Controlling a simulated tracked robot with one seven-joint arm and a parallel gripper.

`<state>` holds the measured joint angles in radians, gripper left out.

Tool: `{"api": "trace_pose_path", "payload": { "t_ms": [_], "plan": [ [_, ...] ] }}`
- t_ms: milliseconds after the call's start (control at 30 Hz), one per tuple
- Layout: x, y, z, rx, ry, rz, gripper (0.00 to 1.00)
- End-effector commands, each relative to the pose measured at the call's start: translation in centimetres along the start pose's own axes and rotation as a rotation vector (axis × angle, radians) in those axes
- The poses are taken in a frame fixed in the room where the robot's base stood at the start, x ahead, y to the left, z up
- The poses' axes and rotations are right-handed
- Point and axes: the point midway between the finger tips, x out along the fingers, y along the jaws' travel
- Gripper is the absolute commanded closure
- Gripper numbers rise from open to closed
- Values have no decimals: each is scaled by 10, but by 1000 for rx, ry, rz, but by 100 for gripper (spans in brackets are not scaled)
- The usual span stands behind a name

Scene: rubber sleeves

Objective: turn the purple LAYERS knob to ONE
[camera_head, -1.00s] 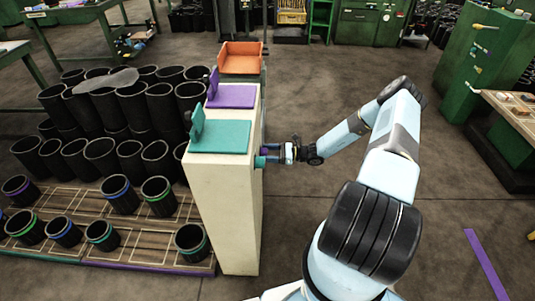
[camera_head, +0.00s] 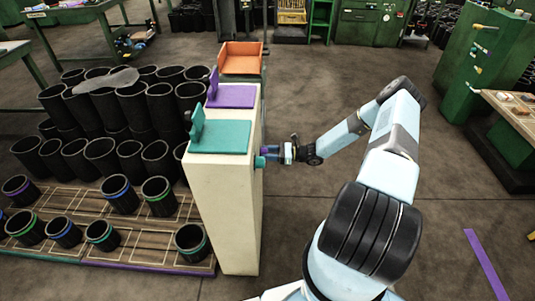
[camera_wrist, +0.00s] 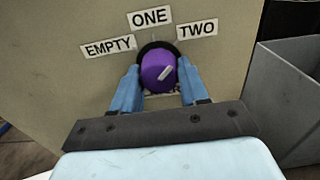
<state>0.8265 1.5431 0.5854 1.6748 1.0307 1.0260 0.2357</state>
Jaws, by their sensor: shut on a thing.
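The purple knob (camera_wrist: 157,70) sits on the cream panel below three labels: EMPTY (camera_wrist: 108,47), ONE (camera_wrist: 149,17) and TWO (camera_wrist: 197,29). Its pale pointer mark slants up to the right, roughly toward TWO. My gripper (camera_wrist: 160,84) is shut on the knob in the wrist view, one blue finger at each side. In the head view my gripper (camera_head: 273,153) reaches the right side of the cream cabinet (camera_head: 222,215). The knob there is mostly hidden by the fingers.
A teal knob (camera_head: 260,162) sticks out just nearer than my gripper. Teal (camera_head: 222,137), purple (camera_head: 232,97) and orange (camera_head: 241,62) trays top the stands. Black sleeves (camera_head: 120,195) fill the left side. The floor right of the cabinet is open.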

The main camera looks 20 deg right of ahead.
Motion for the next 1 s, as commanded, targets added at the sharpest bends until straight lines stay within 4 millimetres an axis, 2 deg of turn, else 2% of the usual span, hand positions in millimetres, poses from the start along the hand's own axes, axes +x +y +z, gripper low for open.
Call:
{"api": "trace_pose_path", "payload": {
  "t_ms": [367, 1000],
  "plan": [
    [0, -2, 1, -107, 0, -3, 87],
    [-1, -3, 1, -610, 2, -4, 87]
  ]
}}
